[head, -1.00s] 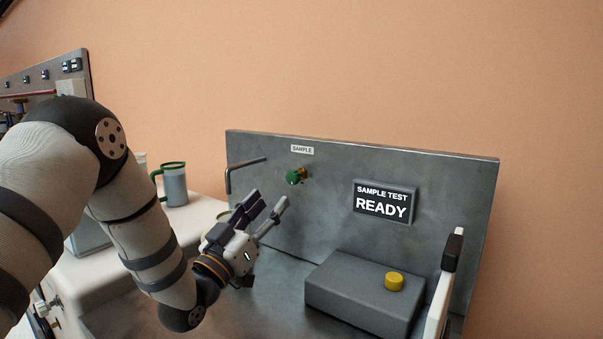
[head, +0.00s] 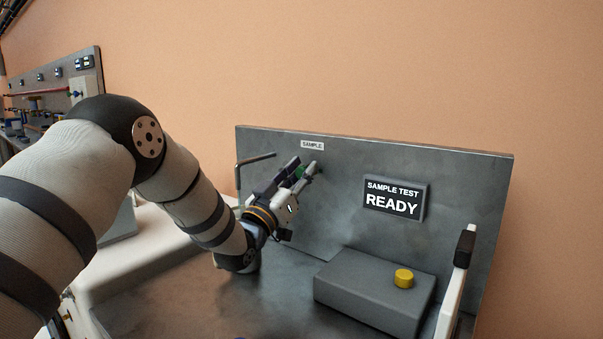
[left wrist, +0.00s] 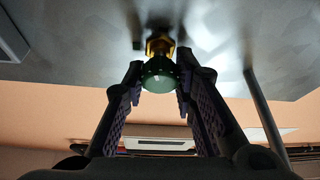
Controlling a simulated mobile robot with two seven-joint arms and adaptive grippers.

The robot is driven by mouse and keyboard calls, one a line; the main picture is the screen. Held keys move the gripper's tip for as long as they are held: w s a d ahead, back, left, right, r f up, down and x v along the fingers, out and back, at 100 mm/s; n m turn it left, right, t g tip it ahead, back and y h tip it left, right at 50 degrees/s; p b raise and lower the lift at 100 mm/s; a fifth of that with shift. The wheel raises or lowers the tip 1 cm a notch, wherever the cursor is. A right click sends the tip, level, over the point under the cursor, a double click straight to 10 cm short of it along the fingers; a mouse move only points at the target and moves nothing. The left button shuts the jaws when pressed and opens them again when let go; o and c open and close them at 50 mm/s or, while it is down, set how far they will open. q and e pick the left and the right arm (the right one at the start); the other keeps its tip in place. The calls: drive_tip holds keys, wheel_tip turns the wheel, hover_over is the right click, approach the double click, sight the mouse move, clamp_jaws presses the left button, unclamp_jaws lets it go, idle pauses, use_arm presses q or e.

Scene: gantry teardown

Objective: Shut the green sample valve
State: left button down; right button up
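The green sample valve (head: 299,172) is on the grey upright panel, just under the SAMPLE label (head: 312,145). In the head view my left gripper (head: 306,167) hides most of it. In the left wrist view the round green knob (left wrist: 158,84) sits on a brass stem (left wrist: 160,46) that comes out of the panel. My left gripper is open, with one finger on each side of the knob. The fingertips are very close to its rim; I cannot tell whether they touch it. My right gripper is not in view.
A display (head: 394,198) reading SAMPLE TEST READY is on the panel to the right. Below it stands a grey box (head: 365,285) with a yellow button (head: 403,278). A bent dark rod (head: 239,175) projects at the panel's left, near my left gripper.

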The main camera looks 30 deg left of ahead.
use_arm(q)
drive_tip(key=m, duration=0.1)
drive_tip(key=m+h, duration=0.1)
drive_tip(key=m, duration=0.1)
drive_tip(key=m+h+p, duration=0.1)
drive_tip(key=m, duration=0.1)
drive_tip(key=shift+d+r, duration=0.1)
drive_tip(key=shift+r, duration=0.15)
drive_tip(key=shift+f+m+g+h, duration=0.25)
drive_tip(key=shift+m+g+h, duration=0.05)
drive_tip(key=shift+m+h, duration=0.45)
drive_tip(key=c, duration=1.3)
unclamp_jaws()
drive_tip(key=v, duration=1.2)
